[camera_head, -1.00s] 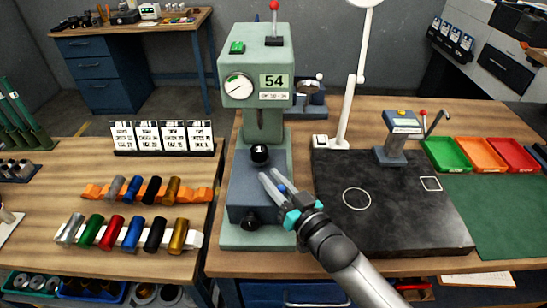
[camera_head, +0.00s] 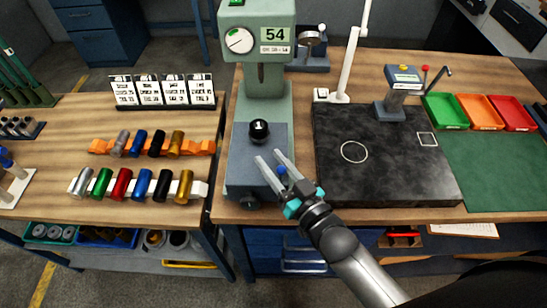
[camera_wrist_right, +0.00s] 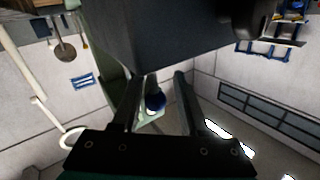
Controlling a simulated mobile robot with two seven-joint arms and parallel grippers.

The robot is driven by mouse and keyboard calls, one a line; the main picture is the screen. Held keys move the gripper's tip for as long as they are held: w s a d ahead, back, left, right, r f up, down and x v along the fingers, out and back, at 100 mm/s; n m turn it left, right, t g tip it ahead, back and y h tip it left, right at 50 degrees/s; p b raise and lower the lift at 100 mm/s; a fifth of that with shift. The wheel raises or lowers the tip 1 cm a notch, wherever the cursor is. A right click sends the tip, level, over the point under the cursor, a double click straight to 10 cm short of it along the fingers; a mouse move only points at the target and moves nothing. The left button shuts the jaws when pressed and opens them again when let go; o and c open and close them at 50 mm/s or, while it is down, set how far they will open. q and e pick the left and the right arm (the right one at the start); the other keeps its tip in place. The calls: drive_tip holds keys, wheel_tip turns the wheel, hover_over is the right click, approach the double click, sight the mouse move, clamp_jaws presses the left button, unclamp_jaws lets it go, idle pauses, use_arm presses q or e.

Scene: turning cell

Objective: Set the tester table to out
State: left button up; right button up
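The pale green tester (camera_head: 264,92), marked 54, stands at the left end of the main bench. Its dark blue-grey table (camera_head: 245,158) sits low in front of the column, with a black knob (camera_head: 259,130) on top and another (camera_head: 250,203) at the front. My right gripper (camera_head: 267,154) is open, its grey fingers over the table's right side in the head view. Contact cannot be told. My left gripper is out of view.
A black slab (camera_head: 385,160) lies right of the tester, with a lamp (camera_head: 350,60) and a small press (camera_head: 400,90) at its back. Green (camera_head: 444,110), orange (camera_head: 480,112) and red (camera_head: 513,113) trays stand farther right. Coloured cylinders lie on racks on the left bench.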

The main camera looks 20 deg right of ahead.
drive_tip(key=shift+o, duration=0.7)
drive_tip(key=shift+w+d, duration=0.1)
drive_tip(key=shift+w, duration=0.05)
drive_tip(key=b+v, duration=0.1)
drive_tip(key=v, duration=1.4)
drive_tip(key=shift+r, duration=0.1)
drive_tip(key=s+d+f+g+h+b, duration=0.2)
drive_tip(key=f+g+b, duration=0.15)
drive_tip(key=f, duration=1.25)
drive_tip(key=s+d+f+g+h+b, duration=0.2)
drive_tip(key=s+f+g+b, duration=0.15)
drive_tip(key=f, duration=1.25)
drive_tip(key=s+f+g+b, duration=0.3)
drive_tip(key=s+f, duration=0.4)
drive_tip(key=f, duration=0.4)
drive_tip(key=s+f+n+g+h+b, duration=0.1)
drive_tip(key=s+f+g+b, duration=0.1)
drive_tip(key=s+f+g, duration=0.4)
wheel_tip(320, 180, down, 6)
drive_tip(key=shift+s+r+h+b, duration=0.15)
drive_tip(key=shift+s+h+b, duration=0.2)
drive_tip(key=shift+s, duration=0.8)
